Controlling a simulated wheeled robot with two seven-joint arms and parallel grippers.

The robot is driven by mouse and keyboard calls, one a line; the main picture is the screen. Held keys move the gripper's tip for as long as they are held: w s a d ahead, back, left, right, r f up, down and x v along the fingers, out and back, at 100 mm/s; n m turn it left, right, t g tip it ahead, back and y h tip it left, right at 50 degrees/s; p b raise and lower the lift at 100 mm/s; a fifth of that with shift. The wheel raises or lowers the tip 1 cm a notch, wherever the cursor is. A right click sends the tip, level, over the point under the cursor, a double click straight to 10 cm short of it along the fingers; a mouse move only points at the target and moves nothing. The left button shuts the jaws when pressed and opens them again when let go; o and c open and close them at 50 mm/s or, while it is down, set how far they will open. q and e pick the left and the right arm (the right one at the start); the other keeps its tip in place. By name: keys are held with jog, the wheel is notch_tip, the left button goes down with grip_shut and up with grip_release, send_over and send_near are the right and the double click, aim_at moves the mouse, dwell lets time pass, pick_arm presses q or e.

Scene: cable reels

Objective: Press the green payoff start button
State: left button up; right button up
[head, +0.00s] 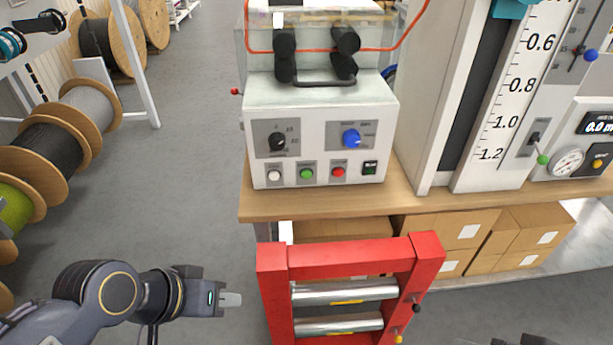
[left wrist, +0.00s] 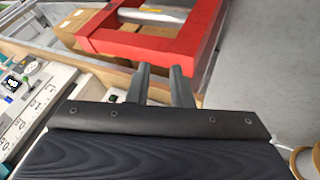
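The green start button (head: 306,174) is on the lower front of a white control box (head: 320,115). It sits between a white button (head: 274,175) and a red button (head: 338,172). A dark green-lit switch (head: 370,168) is at the right of that row. My left gripper (head: 232,299) is below and left of the box, beside the red frame and apart from the buttons. In the left wrist view its two grey fingers (left wrist: 161,88) stand apart with nothing between them. My right gripper does not show; only dark parts at the head view's bottom right edge do.
The box stands on a wooden bench (head: 300,208). A red frame with metal rollers (head: 345,293) stands in front of it, close to my left gripper. Cardboard boxes (head: 480,230) lie under the bench. Cable reels (head: 50,148) are at left. The floor between is clear.

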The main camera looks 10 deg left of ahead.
pick_arm(q)
grip_shut()
dwell(1.4)
